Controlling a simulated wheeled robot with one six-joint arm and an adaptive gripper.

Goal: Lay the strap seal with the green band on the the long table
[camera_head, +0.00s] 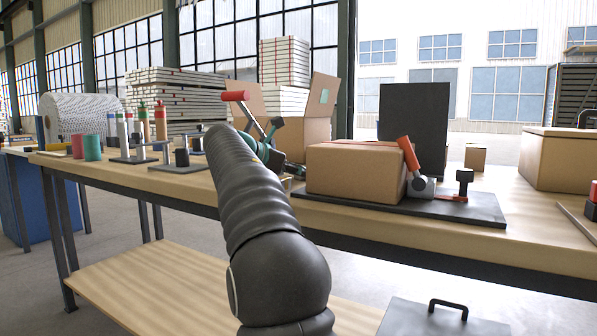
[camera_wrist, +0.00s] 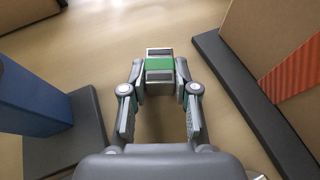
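The strap seal (camera_wrist: 160,69), a small grey metal piece with a green band, sits between my fingertips in the wrist view. My gripper (camera_wrist: 160,82) has a finger against each side of it and appears shut on it. The long table (camera_wrist: 150,28) has a pale wooden top, seen beyond and below the seal. Whether the seal touches the wood cannot be told. In the head view my dark arm reaches over the long table (camera_head: 515,240), and the gripper (camera_head: 277,150) is partly hidden behind it. The seal cannot be made out there.
A cardboard box (camera_head: 355,170) sits on a dark base plate (camera_head: 485,208), with a red-handled tool (camera_head: 408,155) beside it. In the wrist view, a blue block (camera_wrist: 35,100) is left and a dark edge (camera_wrist: 250,100) right. Bare wood lies ahead.

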